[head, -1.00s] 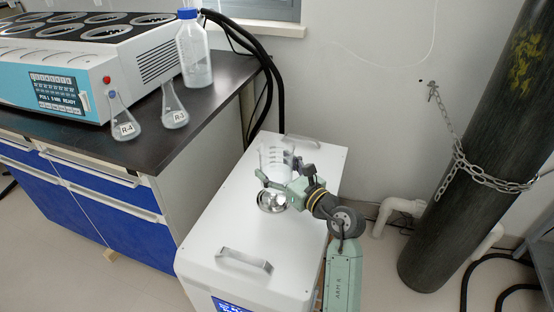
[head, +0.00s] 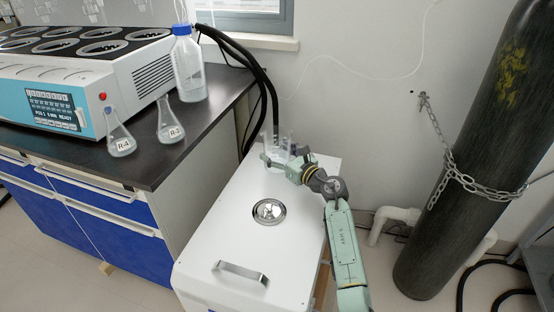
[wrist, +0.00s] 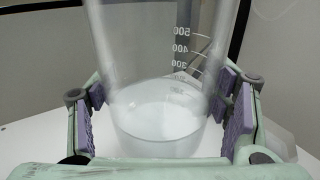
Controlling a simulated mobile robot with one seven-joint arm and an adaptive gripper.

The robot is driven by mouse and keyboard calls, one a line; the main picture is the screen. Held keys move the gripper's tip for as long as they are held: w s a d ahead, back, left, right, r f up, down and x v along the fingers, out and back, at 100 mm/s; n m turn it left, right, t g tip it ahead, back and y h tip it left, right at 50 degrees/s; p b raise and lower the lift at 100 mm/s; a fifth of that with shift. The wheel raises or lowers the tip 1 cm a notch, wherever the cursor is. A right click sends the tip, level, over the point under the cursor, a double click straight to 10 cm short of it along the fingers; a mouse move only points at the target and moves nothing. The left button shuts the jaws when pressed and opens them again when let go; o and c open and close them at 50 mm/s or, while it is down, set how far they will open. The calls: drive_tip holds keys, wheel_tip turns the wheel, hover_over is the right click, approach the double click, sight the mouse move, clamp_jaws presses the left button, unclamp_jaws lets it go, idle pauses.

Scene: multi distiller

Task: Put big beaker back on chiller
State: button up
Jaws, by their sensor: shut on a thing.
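The big beaker (wrist: 160,105) is clear glass with white volume marks and fills the middle of the wrist view. It stands upright over the far end of the chiller's white top in the head view (head: 272,147). My gripper (wrist: 165,125) has its purple pads on both sides of the beaker and is shut on it; it also shows in the head view (head: 280,160). Whether the beaker's base touches the top cannot be told. The chiller (head: 225,235) is a white box with a round metal port and a front handle (head: 241,273).
A dark bench (head: 150,170) to the left holds flasks R-4 (head: 120,137) and R-3 (head: 170,125), a blue-capped bottle (head: 188,70) and a multi-position unit (head: 60,95). Black hoses (head: 262,75) run behind the chiller. A chained gas cylinder (head: 470,150) stands right.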

drive_tip(key=shift+f, duration=1.3)
drive_tip(key=shift+f, duration=0.1)
drive_tip(key=shift+f, duration=0.15)
drive_tip(key=o, duration=1.6)
drive_tip(key=shift+r, duration=0.25)
drive_tip(key=shift+s+d+f, duration=0.1)
drive_tip(key=shift+s+d, duration=0.15)
drive_tip(key=shift+s, duration=0.05)
drive_tip(key=b+v, duration=0.1)
drive_tip(key=v, duration=1)
drive_tip(key=shift+s, duration=0.2)
